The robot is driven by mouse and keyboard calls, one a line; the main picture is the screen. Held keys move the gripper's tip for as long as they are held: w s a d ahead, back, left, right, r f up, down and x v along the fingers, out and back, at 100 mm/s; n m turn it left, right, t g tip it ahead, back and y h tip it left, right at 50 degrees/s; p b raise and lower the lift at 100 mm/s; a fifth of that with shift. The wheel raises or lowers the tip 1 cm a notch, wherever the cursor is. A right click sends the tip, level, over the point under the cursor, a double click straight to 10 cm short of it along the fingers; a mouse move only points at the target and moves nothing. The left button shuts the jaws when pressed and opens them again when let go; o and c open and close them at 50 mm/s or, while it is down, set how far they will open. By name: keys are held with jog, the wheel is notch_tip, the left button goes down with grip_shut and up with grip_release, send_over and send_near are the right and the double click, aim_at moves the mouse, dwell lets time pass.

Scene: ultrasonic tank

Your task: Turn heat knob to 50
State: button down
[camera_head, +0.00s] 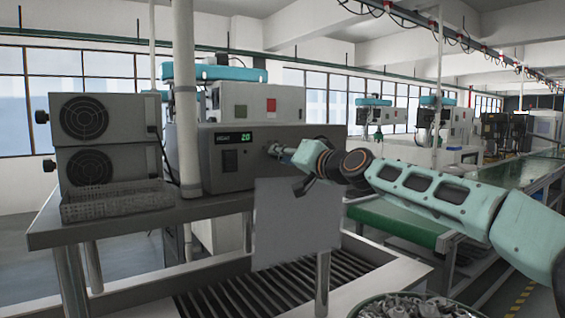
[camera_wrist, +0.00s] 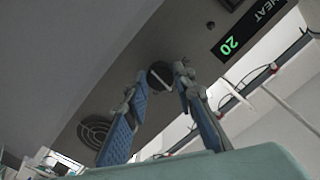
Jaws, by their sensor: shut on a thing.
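The heat knob (camera_wrist: 160,75) is a dark round knob with a pale line across it, on the grey front panel of the ultrasonic tank (camera_head: 228,175). My gripper (camera_head: 274,149) reaches the panel from the right, and in the wrist view its two blue-padded fingers (camera_wrist: 160,88) close around the knob's sides. The heat display (camera_head: 233,138) reads 20 in green, and it also shows in the wrist view (camera_wrist: 231,45). In the head view the knob is mostly hidden by my gripper.
A wire basket (camera_head: 115,203) sits on the metal table (camera_head: 75,233) at the left. Two stacked units with round fan grilles (camera_head: 88,117) stand behind it. A pale vertical pipe (camera_head: 186,90) rises in front of the tank. A round grille (camera_wrist: 95,132) shows on the panel in the wrist view.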

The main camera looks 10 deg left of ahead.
jog(key=shift+m+b, duration=0.4)
jog(key=shift+m, duration=0.6)
jog(key=c, duration=1.6)
grip_release()
jog(key=shift+d, duration=0.1)
jog(key=shift+v, duration=5.95)
